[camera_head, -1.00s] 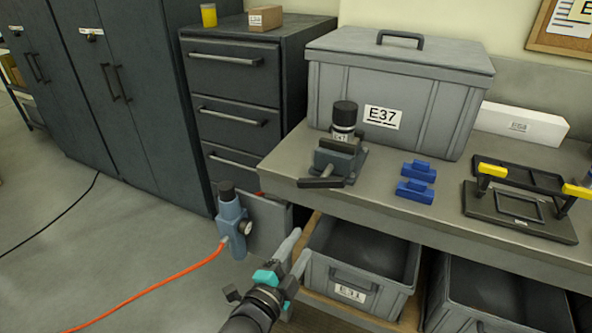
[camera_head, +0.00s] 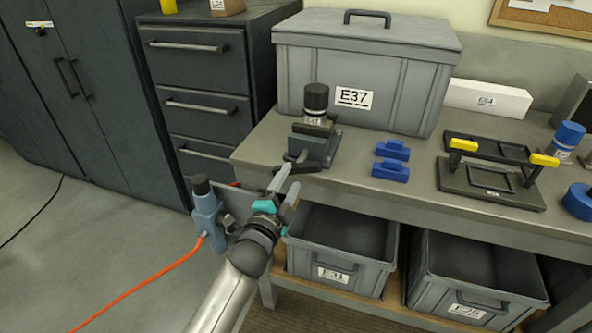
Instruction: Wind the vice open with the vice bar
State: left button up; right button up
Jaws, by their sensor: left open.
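The dark grey vice (camera_head: 318,147) stands on the bench near its left front edge. A black-capped container (camera_head: 316,103) with a label stands at the vice, upright; I cannot tell whether the jaws grip it. The dark vice bar (camera_head: 305,167) lies across the front end of the vice screw, near the bench edge. My left gripper (camera_head: 287,181) is open, its two pale fingers pointing at the bar from the front left. One finger overlaps the bar's left end in the picture; I cannot tell whether they touch. My right gripper is not in view.
Blue blocks (camera_head: 391,160) lie right of the vice, then a black frame stand with yellow clips (camera_head: 490,185). A big grey lidded box E37 (camera_head: 420,85) is behind. Open bins (camera_head: 340,270) sit below. A blue device (camera_head: 207,212) with an orange hose hangs at left.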

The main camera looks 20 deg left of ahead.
aim_at(294, 172)
pick_arm(q)
jog(key=shift+w+d+b, duration=0.1)
jog(key=shift+w+b, duration=0.3)
jog(key=shift+w, duration=2.1)
grip_shut()
